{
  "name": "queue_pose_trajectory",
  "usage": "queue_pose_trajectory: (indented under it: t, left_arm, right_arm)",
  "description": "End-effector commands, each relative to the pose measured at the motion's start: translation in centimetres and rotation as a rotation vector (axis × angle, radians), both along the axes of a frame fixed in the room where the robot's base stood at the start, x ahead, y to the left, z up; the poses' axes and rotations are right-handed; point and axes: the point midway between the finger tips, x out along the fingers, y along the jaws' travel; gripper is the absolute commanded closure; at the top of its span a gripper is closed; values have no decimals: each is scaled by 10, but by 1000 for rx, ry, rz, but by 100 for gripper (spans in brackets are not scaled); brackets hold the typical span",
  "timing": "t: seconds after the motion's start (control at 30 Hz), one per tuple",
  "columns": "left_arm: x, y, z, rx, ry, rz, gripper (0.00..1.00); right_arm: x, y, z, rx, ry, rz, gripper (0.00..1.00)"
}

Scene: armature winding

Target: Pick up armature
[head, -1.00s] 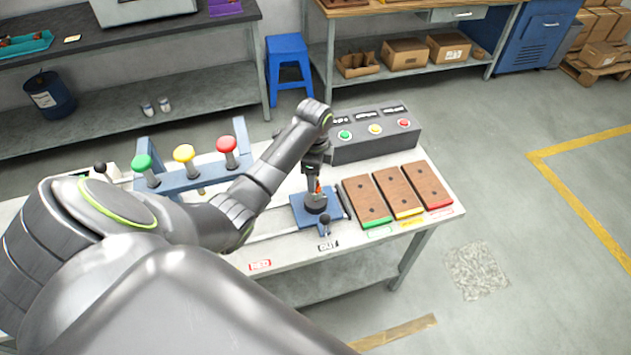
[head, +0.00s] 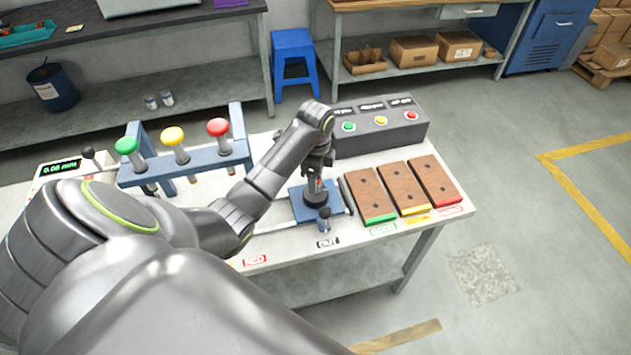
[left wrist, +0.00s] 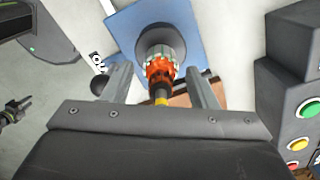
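The armature (left wrist: 160,70), with orange-red windings, a pale segmented band and a yellow shaft end, stands in a dark round holder on a blue plate (left wrist: 190,22). In the head view the blue plate (head: 300,207) lies on the workbench, and my gripper hides the armature. My left gripper (head: 315,178) points down over the holder. In the left wrist view its two fingers (left wrist: 162,88) are apart, one on each side of the armature, with gaps visible. A small dark claw shape (left wrist: 15,110) at the left edge may be my right gripper; its state is unclear.
Three wooden blocks (head: 405,190) with green, yellow and red ends lie right of the plate. A grey button box (head: 380,130) stands behind. A blue rack (head: 185,163) with coloured knobs is at left. A small dark-knobbed lever (head: 324,220) stands in front of the holder.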

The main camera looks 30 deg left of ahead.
Motion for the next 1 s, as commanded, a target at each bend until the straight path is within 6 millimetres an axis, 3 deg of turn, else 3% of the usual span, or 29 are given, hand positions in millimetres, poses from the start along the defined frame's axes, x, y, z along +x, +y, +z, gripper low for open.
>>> queue_pose_trajectory:
  t: [0.03, 0.33, 0.67, 0.87, 1.0]
  left_arm:
    - [0, 0, 0, 0, 0, 0, 54]
    - [0, 0, 0, -1, 0, 0, 93]
    - [2, 0, 8, 1, -6, -1, 93]
    - [2, 1, 47, 2, -9, -2, 93]
    - [1, 0, 75, 0, -1, 0, 93]
  right_arm:
    - [-3, 0, 0, 0, 4, 0, 64]
    - [-2, 1, 0, 1, 4, -1, 64]
    - [1, 3, -3, 4, 1, -1, 64]
    - [2, 4, -9, 4, -1, 0, 64]
    - [3, 4, 15, 5, -2, -1, 64]
